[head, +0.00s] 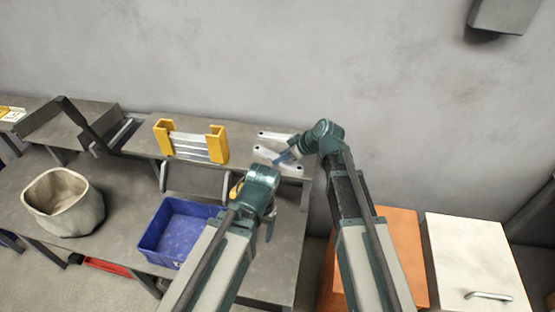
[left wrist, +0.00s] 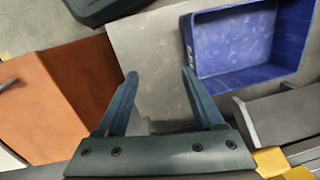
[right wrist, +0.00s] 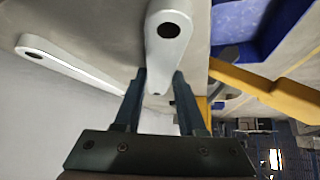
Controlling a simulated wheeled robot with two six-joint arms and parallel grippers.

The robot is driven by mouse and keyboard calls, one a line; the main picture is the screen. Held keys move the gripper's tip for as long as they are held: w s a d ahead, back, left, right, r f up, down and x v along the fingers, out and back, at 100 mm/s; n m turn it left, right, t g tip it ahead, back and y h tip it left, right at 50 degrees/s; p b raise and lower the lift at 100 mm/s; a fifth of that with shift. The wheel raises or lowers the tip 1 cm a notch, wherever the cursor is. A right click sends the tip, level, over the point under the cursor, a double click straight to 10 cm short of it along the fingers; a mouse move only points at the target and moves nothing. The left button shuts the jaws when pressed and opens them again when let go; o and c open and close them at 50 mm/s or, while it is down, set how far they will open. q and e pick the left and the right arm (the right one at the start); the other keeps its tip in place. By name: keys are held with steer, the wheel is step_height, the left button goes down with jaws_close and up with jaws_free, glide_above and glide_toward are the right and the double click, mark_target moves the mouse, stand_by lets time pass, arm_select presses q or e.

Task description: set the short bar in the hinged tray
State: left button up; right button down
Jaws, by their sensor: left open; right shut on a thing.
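My right gripper (right wrist: 158,85) is shut on a pale, round-ended bar (right wrist: 165,58) with a dark hole, which looks like the short bar. In the head view my right gripper (head: 285,157) is low over the back shelf, partly hiding the bar. A dark grey tray with a raised flap (head: 50,122), which looks like the hinged tray, stands at the shelf's far left. My left gripper (left wrist: 160,74) is open and empty, over the bench beside the blue bin. In the head view its fingers are mostly hidden by my arm.
Another pale bar (head: 275,136) lies behind on the shelf. A yellow-ended rack (head: 163,138) holding grey bars stands between tray and right gripper. The blue bin (head: 150,240) and beige pot (head: 70,215) are on the lower bench. Orange (head: 402,250) and white cabinets (head: 465,255) stand right.

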arm_select(q)
steer(key=shift+r, duration=0.1)
arm_select(e)
steer(key=shift+r, duration=0.15)
arm_select(q)
step_height(320, 180, up, 10)
steer(key=p, duration=1)
arm_select(e)
step_height(320, 180, up, 10)
arm_select(q)
steer(key=shift+r, duration=0.1)
arm_select(e)
steer(key=shift+r, duration=0.1)
arm_select(q)
steer(key=shift+c, duration=1.4)
steer(key=shift+s, duration=0.1)
arm_select(e)
steer(key=shift+s, duration=0.1)
